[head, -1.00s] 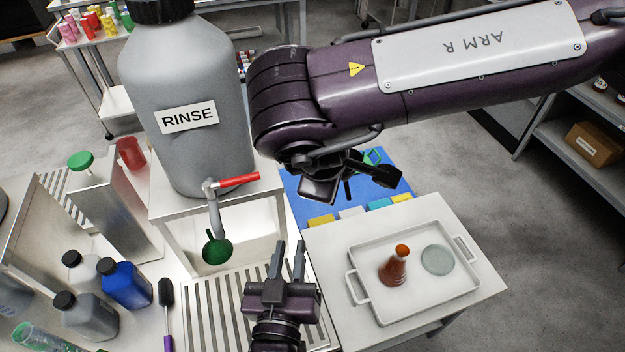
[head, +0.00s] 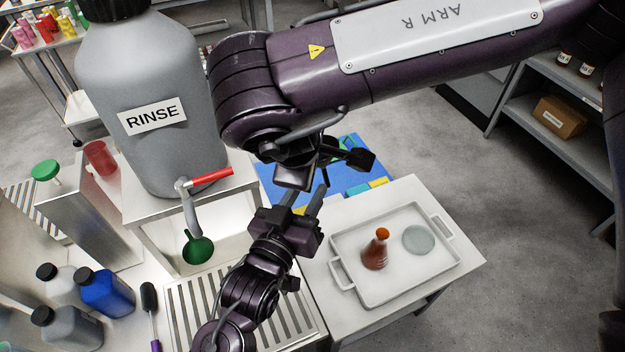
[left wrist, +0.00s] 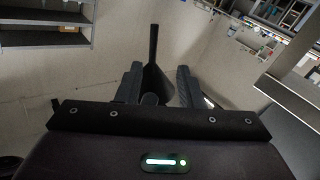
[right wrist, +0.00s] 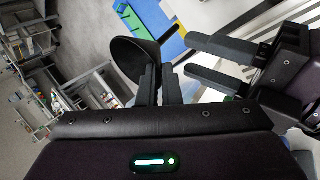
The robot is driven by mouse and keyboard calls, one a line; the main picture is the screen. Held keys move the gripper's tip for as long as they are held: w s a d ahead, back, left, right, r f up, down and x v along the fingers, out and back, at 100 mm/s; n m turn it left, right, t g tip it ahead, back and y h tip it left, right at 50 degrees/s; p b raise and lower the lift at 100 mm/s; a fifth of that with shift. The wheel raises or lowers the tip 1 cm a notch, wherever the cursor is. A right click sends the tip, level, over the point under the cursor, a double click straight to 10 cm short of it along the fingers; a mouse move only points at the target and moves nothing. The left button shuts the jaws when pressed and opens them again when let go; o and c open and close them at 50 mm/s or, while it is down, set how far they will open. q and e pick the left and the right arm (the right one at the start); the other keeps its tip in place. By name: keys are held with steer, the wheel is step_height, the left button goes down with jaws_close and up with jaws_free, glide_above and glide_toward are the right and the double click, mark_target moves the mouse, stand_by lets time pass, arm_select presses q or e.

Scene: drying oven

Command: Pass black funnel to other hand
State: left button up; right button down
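The black funnel (right wrist: 135,58) is in my right gripper (right wrist: 160,75), whose fingers are shut on it near its narrow part. Its wide mouth faces left in the right wrist view. My left gripper (head: 304,193) is open, just below the right gripper in the head view. Its fingers come in from the right in the right wrist view, apart from the funnel. In the left wrist view the funnel (left wrist: 154,60) shows between the left fingertips, spout up. I cannot tell whether they touch. In the head view my right arm largely hides the funnel.
A rinse bottle (head: 150,90) with a red-handled tap stands at left, a green funnel (head: 198,247) below it. A tray (head: 372,295) with an orange-capped flask (head: 375,255) and a glass dish (head: 418,240) sits at right. Several bottles stand at lower left.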

mark_target(323, 168)
arm_select(q)
steer(key=shift+x, duration=1.9)
steer(key=shift+c, duration=0.4)
steer(key=shift+a, duration=0.15)
jaws_close()
arm_select(e)
steer(key=c, duration=1.5)
jaws_free()
steer(key=shift+c, duration=0.2)
